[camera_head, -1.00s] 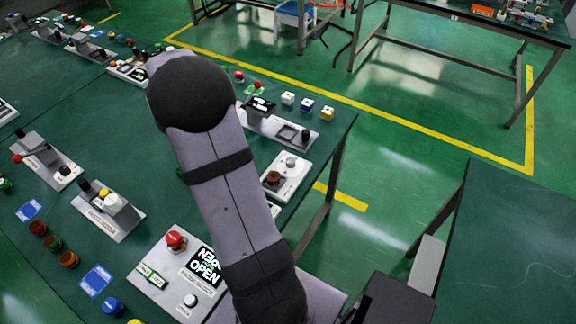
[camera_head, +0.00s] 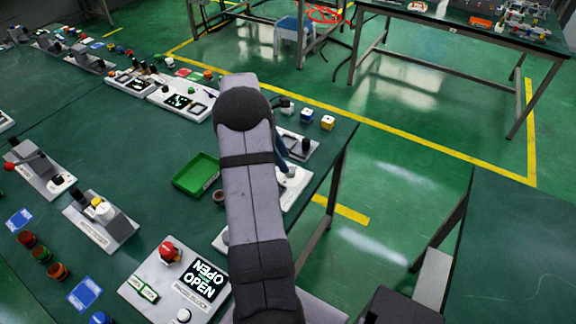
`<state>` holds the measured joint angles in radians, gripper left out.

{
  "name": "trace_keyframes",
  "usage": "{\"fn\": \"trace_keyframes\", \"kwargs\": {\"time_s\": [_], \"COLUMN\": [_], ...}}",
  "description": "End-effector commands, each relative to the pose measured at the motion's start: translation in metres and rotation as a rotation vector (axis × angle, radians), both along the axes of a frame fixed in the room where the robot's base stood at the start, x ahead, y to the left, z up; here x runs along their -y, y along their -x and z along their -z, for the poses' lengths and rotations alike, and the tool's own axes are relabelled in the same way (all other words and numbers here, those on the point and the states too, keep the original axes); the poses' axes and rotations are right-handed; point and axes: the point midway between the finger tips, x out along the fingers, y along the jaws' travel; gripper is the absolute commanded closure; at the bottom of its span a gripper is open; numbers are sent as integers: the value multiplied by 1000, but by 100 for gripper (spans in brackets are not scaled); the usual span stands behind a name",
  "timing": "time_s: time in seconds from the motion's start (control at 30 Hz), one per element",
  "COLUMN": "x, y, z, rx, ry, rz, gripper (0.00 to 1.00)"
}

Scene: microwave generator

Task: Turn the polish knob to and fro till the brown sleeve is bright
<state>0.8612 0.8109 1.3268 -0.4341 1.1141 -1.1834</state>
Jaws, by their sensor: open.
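A pale panel (camera_head: 297,190) near the right edge of the green table carries a white round part, probably the polish knob (camera_head: 291,173). A dark blue-grey end piece, which I take for my gripper (camera_head: 284,163), shows just beside my forearm, over this panel and close to the knob. Its fingertips are too small and covered to make out, and I cannot tell whether it touches the knob. A small brown ring-like piece, possibly the brown sleeve (camera_head: 218,197), shows left of my arm. My arm hides the panel's left part.
A green tray (camera_head: 196,175) lies left of my arm. A panel with a red button and an OPEN display (camera_head: 205,281) is in front. Blue and yellow-marked cubes (camera_head: 317,119) stand at the back right. The table's right edge (camera_head: 335,170) is close to the panel.

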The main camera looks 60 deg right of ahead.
Motion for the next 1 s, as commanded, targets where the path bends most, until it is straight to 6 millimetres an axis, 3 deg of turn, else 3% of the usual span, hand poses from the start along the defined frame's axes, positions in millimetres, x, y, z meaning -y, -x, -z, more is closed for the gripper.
{"fn": "trace_keyframes", "kwargs": {"time_s": [0.3, 0.73, 0.77, 0.93, 1.0], "x": [7, 9, 9, 9, 9], "y": [13, 16, 16, 16, 16], "z": [35, 45, 45, 44, 44], "rx": [-1, 0, 0, 0, 0], "ry": [-2, -1, -1, 0, 0], "rz": [2, 0, 0, 0, 0], "gripper": [55, 55, 58, 97, 96]}}
